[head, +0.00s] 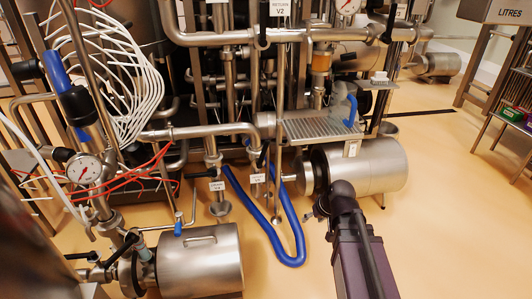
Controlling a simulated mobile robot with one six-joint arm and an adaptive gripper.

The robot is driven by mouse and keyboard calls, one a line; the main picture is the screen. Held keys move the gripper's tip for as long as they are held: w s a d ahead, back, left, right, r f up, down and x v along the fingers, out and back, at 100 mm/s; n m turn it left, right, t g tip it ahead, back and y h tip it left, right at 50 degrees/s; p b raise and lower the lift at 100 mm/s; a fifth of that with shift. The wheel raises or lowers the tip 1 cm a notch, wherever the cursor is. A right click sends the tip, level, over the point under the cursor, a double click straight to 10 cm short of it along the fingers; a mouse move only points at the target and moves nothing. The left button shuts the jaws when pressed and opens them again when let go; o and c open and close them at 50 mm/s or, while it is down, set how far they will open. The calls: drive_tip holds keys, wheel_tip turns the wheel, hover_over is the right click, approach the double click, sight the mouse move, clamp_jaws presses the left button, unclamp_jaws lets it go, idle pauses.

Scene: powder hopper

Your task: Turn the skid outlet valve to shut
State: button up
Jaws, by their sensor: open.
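Two small white tags hang low on the skid pipework in the head view, a left tag (217,186) and a right tag (257,178). Their print is too small to read surely, so I cannot tell which marks the outlet valve. A black lever (203,174) lies roughly level beside the left tag. A dark handle (262,159) shows just above the right tag. My gripper (314,213) is small and partly hidden by my wrist, open, in front of the steel motor. It is right of both tags and apart from both handles.
A steel motor (370,166) stands beside my gripper, and another steel cylinder (205,260) is at the lower left. A blue hose (290,258) loops on the floor between them. A V2 return tag (280,8) hangs at the top. Open floor (450,230) lies right.

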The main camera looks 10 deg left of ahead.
drive_tip(key=w+a+r+n+t+y+b, duration=0.2)
drive_tip(key=w+a+t+y+b, duration=0.35)
drive_tip(key=w+a, duration=0.7)
drive_tip(key=m+t+h+b, duration=0.45)
drive_tip(key=t+b, duration=0.25)
drive_tip(key=t, duration=0.2)
approach(266, 149)
drive_tip(key=shift+s+d+r+m+g+y, duration=0.15)
drive_tip(key=shift+s+d, duration=0.1)
drive_tip(key=shift+s, duration=0.4)
drive_tip(key=shift+s+d+r+m+g+y, duration=0.15)
drive_tip(key=shift+s+d, duration=0.1)
drive_tip(key=shift+s, duration=0.4)
drive_tip(key=x, duration=1.3)
drive_tip(key=shift+w+a, duration=0.1)
drive_tip(key=shift+w, duration=0.25)
clamp_jaws()
